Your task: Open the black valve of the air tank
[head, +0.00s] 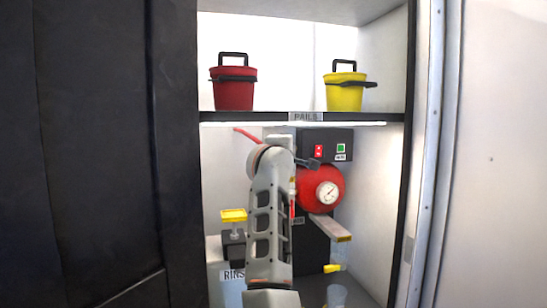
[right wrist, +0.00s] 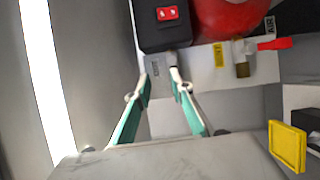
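The red air tank (head: 318,190) with a round white gauge (head: 328,192) sits under the shelf in the head view. It also shows at the top of the right wrist view (right wrist: 228,15). My right arm reaches up in front of the tank's left side and hides part of it. In the right wrist view my right gripper (right wrist: 160,80) is open, its teal fingers apart and nothing seen between them. Its tips are just below a black box with a red switch (right wrist: 167,14). A dark part (head: 312,163) above the tank may be the black valve; I cannot tell. My left gripper is out of view.
A red pail (head: 233,90) and a yellow pail (head: 344,92) stand on the shelf (head: 370,117). A red-handled brass valve (right wrist: 243,58) is right of the fingers. A yellow plate (right wrist: 288,146) is at lower right. The cabinet's side wall (head: 375,190) bounds the right.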

